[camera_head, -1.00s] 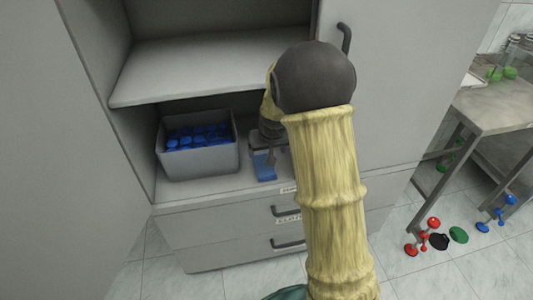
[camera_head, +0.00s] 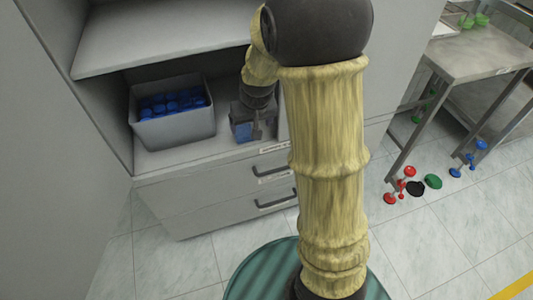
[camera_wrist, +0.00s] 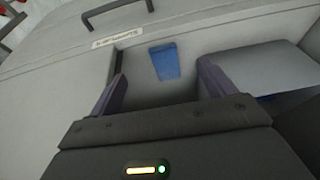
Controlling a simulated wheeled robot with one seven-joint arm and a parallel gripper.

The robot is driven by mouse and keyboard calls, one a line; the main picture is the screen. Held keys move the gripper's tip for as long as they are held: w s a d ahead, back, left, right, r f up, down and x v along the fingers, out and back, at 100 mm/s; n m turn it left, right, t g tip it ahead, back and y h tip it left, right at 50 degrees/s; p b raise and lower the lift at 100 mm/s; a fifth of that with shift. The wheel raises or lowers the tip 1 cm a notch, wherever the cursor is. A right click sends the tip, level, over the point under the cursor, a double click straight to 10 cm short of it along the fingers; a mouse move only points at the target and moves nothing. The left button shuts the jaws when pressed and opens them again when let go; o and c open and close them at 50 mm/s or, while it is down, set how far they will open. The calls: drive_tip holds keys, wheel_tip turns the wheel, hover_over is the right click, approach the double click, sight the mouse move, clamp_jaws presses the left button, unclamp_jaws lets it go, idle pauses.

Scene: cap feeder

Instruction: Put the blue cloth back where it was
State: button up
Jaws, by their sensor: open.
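The blue cloth (camera_wrist: 165,61) lies flat on the shelf of the cabinet, near its front edge. In the wrist view it shows between and beyond the fingers of my gripper (camera_wrist: 158,84), which are apart with nothing between them. In the head view the cloth (camera_head: 242,131) is partly hidden behind my gripper (camera_head: 250,128), which is above the shelf to the right of the grey bin. The gap between the fingertips and the cloth is hard to judge.
A grey bin (camera_head: 176,129) of blue caps (camera_head: 170,103) stands on the shelf to the left. An upper shelf (camera_head: 160,35) is above. Drawers (camera_head: 215,190) are below. A metal table (camera_head: 480,55) stands at the right, with red, green, black and blue items on the floor.

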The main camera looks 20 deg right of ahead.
drive_tip(key=s+g, duration=0.1)
drive_tip(key=s, duration=1.5)
drive_tip(key=shift+s+r, duration=0.35)
